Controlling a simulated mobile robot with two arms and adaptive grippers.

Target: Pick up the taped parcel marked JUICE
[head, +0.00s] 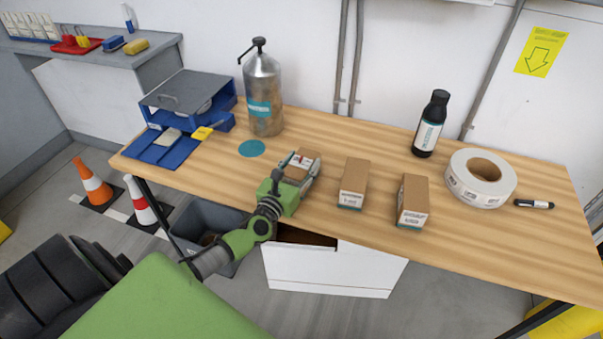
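Three small brown taped parcels are on the wooden workbench (230,180). One parcel (303,160) is at my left gripper (302,172), whose grey fingers lie along both its sides and hide part of it. I cannot tell whether the fingers press on it or whether it is lifted. A second parcel (354,178) stands just to the right, and a third parcel (414,196) stands further right. Both have pale labels on their front ends, too small to read, so I cannot tell which says JUICE. My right gripper is not in view.
A metal pump canister (263,95), a blue tray unit (186,103) and a teal disc (251,148) are to the left. A black bottle (430,125), a tape roll (481,178) and a marker (534,204) are to the right. A white drawer (335,270) is below the bench's front edge.

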